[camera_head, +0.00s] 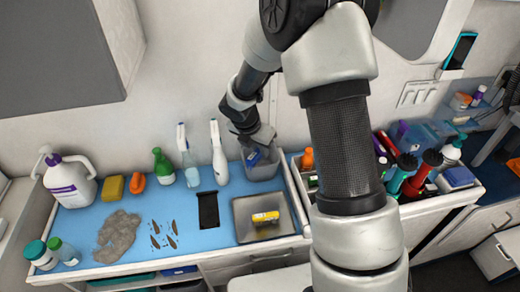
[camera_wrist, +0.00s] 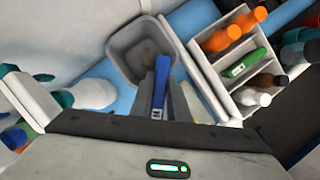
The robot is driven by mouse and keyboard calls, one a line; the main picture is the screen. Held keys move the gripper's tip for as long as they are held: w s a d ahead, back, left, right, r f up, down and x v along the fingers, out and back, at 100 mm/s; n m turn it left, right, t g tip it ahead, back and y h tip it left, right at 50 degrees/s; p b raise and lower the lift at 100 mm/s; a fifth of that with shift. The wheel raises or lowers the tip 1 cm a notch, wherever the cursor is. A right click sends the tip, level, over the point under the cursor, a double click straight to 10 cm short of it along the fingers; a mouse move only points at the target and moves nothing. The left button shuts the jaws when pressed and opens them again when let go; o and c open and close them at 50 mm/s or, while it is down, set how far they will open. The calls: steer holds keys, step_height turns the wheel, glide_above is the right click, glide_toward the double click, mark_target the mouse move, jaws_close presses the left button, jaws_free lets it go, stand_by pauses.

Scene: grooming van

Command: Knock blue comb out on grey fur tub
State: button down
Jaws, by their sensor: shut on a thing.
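My gripper (camera_head: 252,150) is shut on the blue comb (camera_head: 253,159). The comb (camera_wrist: 161,88) also shows in the wrist view, upright in the picture between the grey fingers (camera_wrist: 160,100). The grey fur tub (camera_head: 264,172) stands at the back of the blue worktop, and the comb is at its opening in the head view. In the wrist view the tub (camera_wrist: 117,45) lies just beyond the comb, with a darker brownish patch on its floor. I cannot tell whether the comb touches the rim, and its teeth are not clearly visible.
White spray bottles (camera_head: 218,155) stand left of the tub. A metal tray (camera_head: 245,234) with a yellow item (camera_head: 265,217) lies in front. A grey fur pile (camera_head: 118,236) and dark tufts lie left. A divided bottle caddy (camera_wrist: 222,62) stands close on the right.

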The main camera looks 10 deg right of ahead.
mark_target(260, 158)
steer(key=shift+f+b, duration=1.85)
steer(key=shift+f, duration=0.6)
steer(key=shift+f+b, duration=0.3)
steer(key=shift+f, duration=0.3)
steer(key=shift+r+p, duration=1)
steer(key=shift+r, duration=0.05)
steer(key=shift+f+b, duration=0.5)
steer(key=shift+f, duration=0.4)
stand_by(0.8)
steer(key=shift+r+p, duration=2.7)
steer(key=shift+r, duration=0.25)
